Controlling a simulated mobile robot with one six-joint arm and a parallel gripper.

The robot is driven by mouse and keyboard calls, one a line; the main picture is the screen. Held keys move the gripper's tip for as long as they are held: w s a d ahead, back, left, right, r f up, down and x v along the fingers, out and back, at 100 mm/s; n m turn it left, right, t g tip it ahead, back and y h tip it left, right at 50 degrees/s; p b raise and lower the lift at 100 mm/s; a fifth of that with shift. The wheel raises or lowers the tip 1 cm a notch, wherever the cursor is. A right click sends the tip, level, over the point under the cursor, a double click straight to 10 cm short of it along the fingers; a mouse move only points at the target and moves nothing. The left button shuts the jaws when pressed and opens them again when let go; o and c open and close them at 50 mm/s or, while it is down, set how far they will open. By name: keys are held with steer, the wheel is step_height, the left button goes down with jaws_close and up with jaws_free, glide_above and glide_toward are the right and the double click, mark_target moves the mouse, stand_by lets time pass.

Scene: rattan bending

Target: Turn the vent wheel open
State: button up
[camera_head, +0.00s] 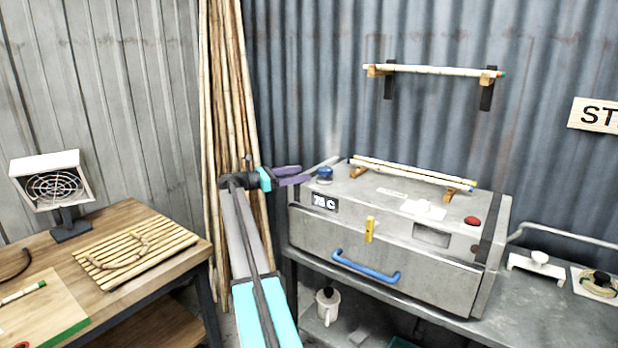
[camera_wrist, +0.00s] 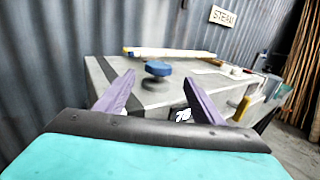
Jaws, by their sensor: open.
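The vent wheel (camera_head: 324,173) is a small blue round knob on the top left corner of the grey steam box (camera_head: 400,262). In the wrist view the blue vent wheel (camera_wrist: 158,69) stands on a short stem ahead of my gripper, between the two fingers in the picture. My gripper (camera_head: 306,174) has purple fingers and is just left of the wheel in the head view. In the wrist view my gripper (camera_wrist: 160,95) is open with nothing between its fingers. I cannot tell the exact gap to the wheel.
The box has a display (camera_head: 325,202), a yellow latch (camera_head: 370,229), a blue handle (camera_head: 365,267) and a red button (camera_head: 472,221). Canes (camera_head: 415,172) lie on its top rests. A wall rack (camera_head: 388,85) hangs above. Tall poles (camera_head: 222,110) lean left. A wooden bench (camera_head: 100,290) stands left.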

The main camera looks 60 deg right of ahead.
steer(key=shift+b+v, duration=0.3)
steer(key=shift+v, duration=1.1)
steer(key=w+a+f+t+y, duration=0.1)
steer(key=a+f, duration=0.4)
steer(key=f, duration=0.4)
steer(key=a+f+t, duration=0.2)
steer(key=a+f, duration=0.3)
steer(key=f, duration=0.4)
steer(key=w+a+f+t+y, duration=0.1)
steer(key=a+f, duration=0.3)
steer(key=f, duration=0.5)
steer(key=s+a+f+m+t+y+b, duration=0.1)
steer(key=s+a+f+y, duration=0.15)
steer(key=a+f, duration=0.75)
steer(key=s+a+f+m+t+y+b, duration=0.1)
steer(key=s+a+f+y, duration=0.15)
steer(key=a+f, duration=0.85)
steer(key=s+a+f+m+y, duration=0.3)
steer(key=s+a+f, duration=1)
steer(key=a+f, duration=0.35)
steer(key=s+a+f+m+g+y, duration=0.1)
steer(key=s+a+f+m+y, duration=0.1)
steer(key=s+a, duration=0.7)
steer(key=s+a+f+m+y+b, duration=0.1)
steer(key=s+a+f+m+y, duration=0.2)
steer(key=s+a, duration=0.6)
steer(key=shift+s+f+m+g, duration=0.4)
steer(key=shift+s+f+m, duration=0.05)
steer(key=shift+s+m, duration=0.15)
steer(key=shift+a, duration=0.15)
